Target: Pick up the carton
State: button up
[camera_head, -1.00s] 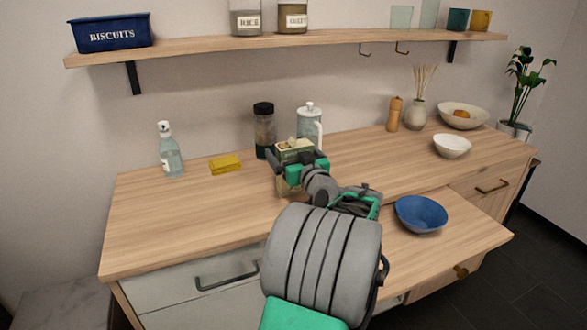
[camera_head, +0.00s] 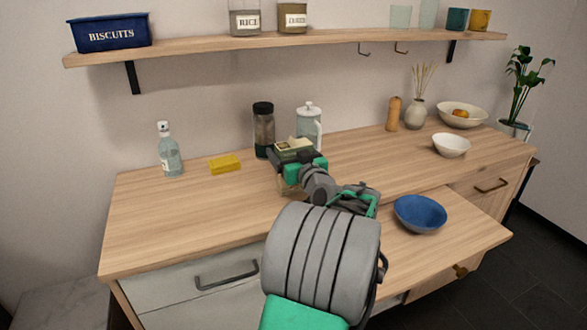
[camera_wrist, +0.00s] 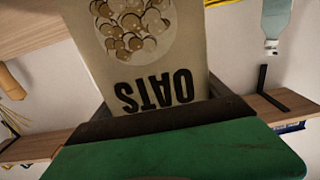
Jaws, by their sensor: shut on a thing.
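In the wrist view the carton (camera_wrist: 150,65) fills the upper middle, with the word OATS upside down and a round picture of oats. My gripper (camera_head: 292,157) is shut on the carton. The dark finger edge (camera_wrist: 160,120) lies across the carton's face in the wrist view. Whether the carton's base touches the counter is hidden by my arm.
Behind the carton stand a dark-lidded jar (camera_head: 263,130) and a white-lidded press (camera_head: 309,127). A yellow sponge (camera_head: 225,164) and a glass bottle (camera_head: 169,152) are to the left. A blue bowl (camera_head: 420,213) sits at right. The left counter front (camera_head: 190,220) is clear.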

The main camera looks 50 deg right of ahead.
jog(key=shift+c, duration=0.8)
